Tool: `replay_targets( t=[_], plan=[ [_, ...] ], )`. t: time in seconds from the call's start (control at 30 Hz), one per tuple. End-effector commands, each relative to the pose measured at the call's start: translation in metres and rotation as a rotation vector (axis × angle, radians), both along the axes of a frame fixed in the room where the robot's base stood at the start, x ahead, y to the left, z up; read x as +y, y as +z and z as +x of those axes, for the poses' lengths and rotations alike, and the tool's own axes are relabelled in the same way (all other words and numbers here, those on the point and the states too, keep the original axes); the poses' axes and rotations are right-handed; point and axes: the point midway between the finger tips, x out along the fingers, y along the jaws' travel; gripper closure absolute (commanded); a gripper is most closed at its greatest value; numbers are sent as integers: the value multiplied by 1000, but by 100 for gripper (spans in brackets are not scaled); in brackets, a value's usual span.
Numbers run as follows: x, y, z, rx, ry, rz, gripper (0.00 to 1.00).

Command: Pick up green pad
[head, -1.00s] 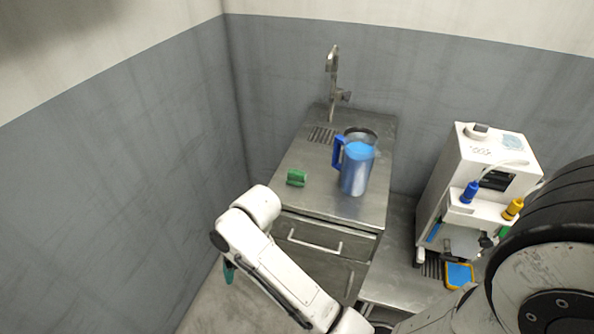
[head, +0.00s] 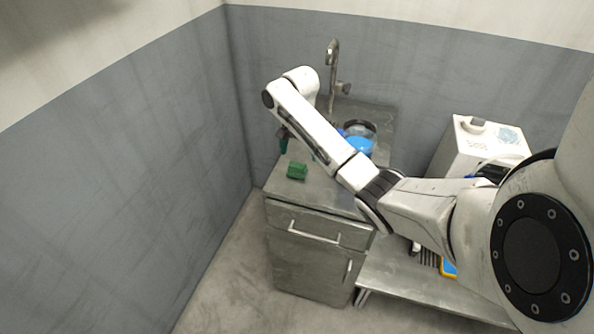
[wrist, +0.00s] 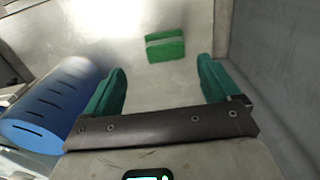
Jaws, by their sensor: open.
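The green pad (head: 297,170) lies on the steel counter near its front left edge in the head view. In the wrist view the green pad (wrist: 165,46) lies flat on the counter, ahead of and between the two teal fingers. My gripper (wrist: 160,80) is open and empty, with a gap between its fingertips and the pad. In the head view my gripper (head: 283,138) shows only partly below my wrist, just behind the pad.
A faucet (head: 332,70) rises at the counter's back. A wall (wrist: 270,60) is close on the right in the wrist view.

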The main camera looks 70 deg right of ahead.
Motion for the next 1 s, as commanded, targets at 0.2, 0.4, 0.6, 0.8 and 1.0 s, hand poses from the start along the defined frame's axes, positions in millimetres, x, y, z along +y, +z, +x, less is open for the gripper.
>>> replay_targets(
  t=[0.2, 0.4, 0.6, 0.8, 1.0],
  plan=[
    [0, -14, 1, -1, 0, -1, 11],
    [-2, -40, 7, 2, 1, -1, 11],
    [-1, -61, 7, 0, 1, -1, 11],
    [-1, -63, 8, -2, 2, -1, 11],
    [-1, -63, 8, -2, 2, -1, 24]
  ],
)
